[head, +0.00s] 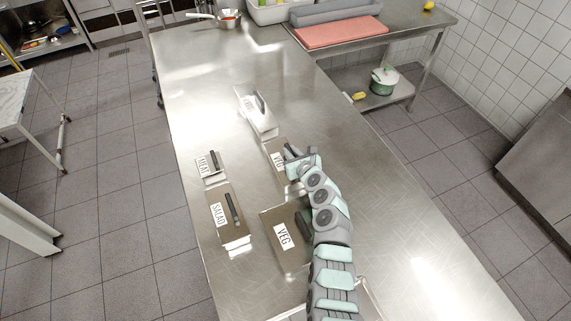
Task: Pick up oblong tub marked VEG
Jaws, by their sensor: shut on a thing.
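A narrow oblong tub marked VEG (277,161) is on the steel worktop, with a brown lid and white label. My gripper (291,152) is at its right side, shut on it near its top; the fingers and arm hide its right part. I cannot tell whether the tub touches the worktop. A wider tub also marked VEG (273,220) stands nearer, with a brown lid and dark handle, partly covered by my arm.
To the left stand a tub marked MEAT (203,165) and a tub marked SALAD (219,214). Beyond is a pale tub (257,122) with no readable label. A pan (229,21) is at the far end. The worktop's (345,130) right side is clear.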

